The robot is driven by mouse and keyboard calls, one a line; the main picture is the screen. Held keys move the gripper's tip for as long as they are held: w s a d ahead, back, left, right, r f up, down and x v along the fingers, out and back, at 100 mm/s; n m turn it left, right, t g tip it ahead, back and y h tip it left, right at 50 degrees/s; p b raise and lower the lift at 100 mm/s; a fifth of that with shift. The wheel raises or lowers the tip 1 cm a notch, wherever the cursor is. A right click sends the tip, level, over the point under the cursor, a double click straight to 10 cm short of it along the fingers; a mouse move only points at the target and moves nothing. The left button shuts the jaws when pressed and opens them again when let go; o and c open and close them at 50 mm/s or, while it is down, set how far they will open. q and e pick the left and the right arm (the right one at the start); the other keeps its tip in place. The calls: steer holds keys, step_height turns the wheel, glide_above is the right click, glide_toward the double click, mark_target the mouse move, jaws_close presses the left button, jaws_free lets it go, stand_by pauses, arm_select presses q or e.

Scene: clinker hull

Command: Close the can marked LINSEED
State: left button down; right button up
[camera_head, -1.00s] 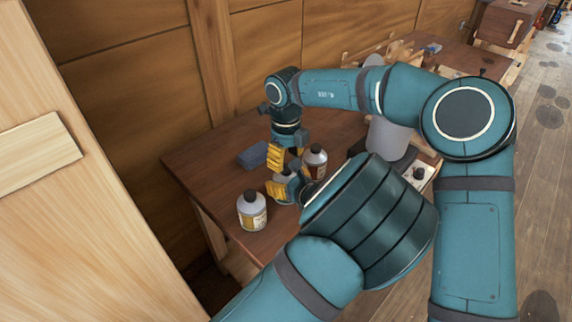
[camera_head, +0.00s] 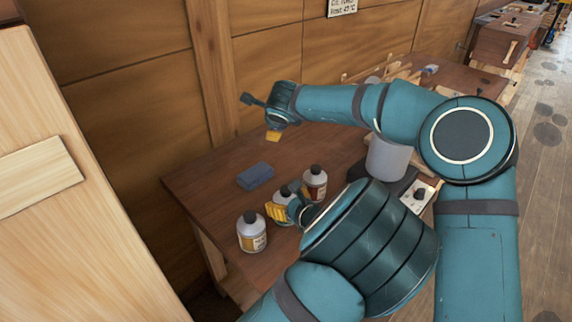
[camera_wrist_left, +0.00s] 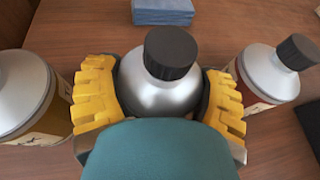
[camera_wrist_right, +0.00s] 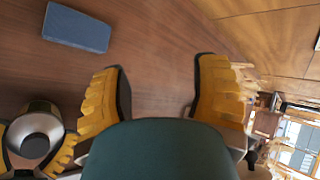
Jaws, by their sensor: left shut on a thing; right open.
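Three silver cans with black caps stand on the brown bench; I cannot read which label says LINSEED. My left gripper (camera_head: 280,212) is shut around the middle can (camera_head: 286,193), which stands upright between its yellow fingers in the left wrist view (camera_wrist_left: 160,92). A black cap (camera_wrist_left: 170,52) sits on its top; I cannot tell how tight it is. The left can (camera_head: 251,234) and the right can (camera_head: 315,183) are also capped and stand beside it. My right gripper (camera_head: 273,134) is open and empty beyond the cans; its spread fingers show in the right wrist view (camera_wrist_right: 160,92).
A blue-grey block (camera_head: 255,175) lies on the bench (camera_head: 205,175) behind the cans. A grey cylindrical container (camera_head: 386,158) and a white plate with a black knob (camera_head: 419,194) are to the right. The wooden wall (camera_head: 265,60) runs behind the bench.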

steer(key=w+a+r+n+t+y, duration=0.1)
steer(key=a+r+n+t+y, duration=0.1)
steer(key=a+r+n+y, duration=0.6)
steer(key=s+a+f+n+g+y, duration=0.15)
steer(key=s+a+n+g, duration=0.35)
steer(key=n, duration=0.7)
steer(key=n+g+h, duration=0.6)
steer(key=n+h, duration=0.5)
steer(key=n, duration=0.2)
glide_above(286, 188)
step_height(286, 188, down, 10)
steer(key=shift+s, duration=0.1)
steer(key=shift+f, duration=4.05)
